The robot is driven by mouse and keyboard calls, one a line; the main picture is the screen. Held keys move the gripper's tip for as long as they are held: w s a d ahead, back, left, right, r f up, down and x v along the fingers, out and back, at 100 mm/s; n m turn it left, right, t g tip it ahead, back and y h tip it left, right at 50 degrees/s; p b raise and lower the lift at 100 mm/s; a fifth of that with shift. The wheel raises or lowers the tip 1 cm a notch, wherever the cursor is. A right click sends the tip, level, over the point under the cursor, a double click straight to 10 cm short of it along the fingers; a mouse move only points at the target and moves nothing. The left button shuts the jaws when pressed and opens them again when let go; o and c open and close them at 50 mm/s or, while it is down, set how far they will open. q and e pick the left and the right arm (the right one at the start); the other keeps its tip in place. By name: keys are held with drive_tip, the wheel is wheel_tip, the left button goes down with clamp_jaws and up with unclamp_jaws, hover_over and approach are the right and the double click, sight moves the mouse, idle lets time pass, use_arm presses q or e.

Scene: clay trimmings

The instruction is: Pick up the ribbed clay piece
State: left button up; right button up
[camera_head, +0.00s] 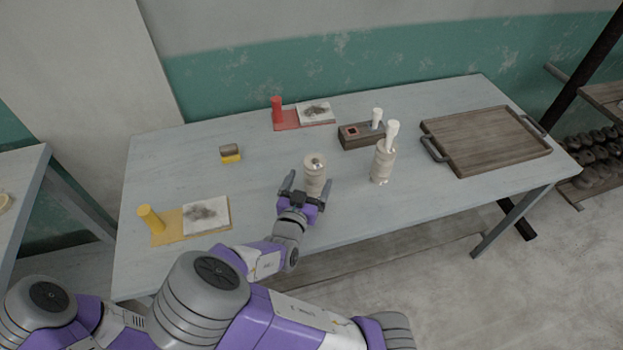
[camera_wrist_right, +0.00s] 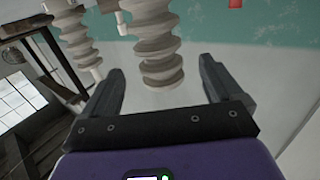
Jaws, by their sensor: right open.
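The ribbed clay piece (camera_head: 315,170), pale and roughly cylindrical with a small dark spot on top, stands upright near the table's front middle. My right gripper (camera_head: 308,183) is open and low over the table, its two fingers pointing at the piece with one on either side of its near part. In the right wrist view the ribbed piece (camera_wrist_right: 159,48) shows stacked rings, lined up with the gap between the open fingers (camera_wrist_right: 162,78); I see no clear contact. My left gripper is out of the frames.
A similar ribbed holder (camera_head: 382,164) with a white tool stands to the right, also in the wrist view (camera_wrist_right: 75,40). Behind is a dark box (camera_head: 351,138). A wooden tray (camera_head: 485,141) lies right, a yellow-black block (camera_head: 230,154) left. Yellow (camera_head: 165,238) and red (camera_head: 286,122) mats bear cylinders.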

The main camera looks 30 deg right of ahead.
sight(317, 165)
drive_tip(key=b+x, duration=0.2)
drive_tip(key=x, duration=0.4)
drive_tip(key=shift+w+d+f, duration=0.15)
drive_tip(key=shift+d, duration=0.1)
drive_tip(key=shift+w+d, duration=0.25)
drive_tip(key=c, duration=1.5)
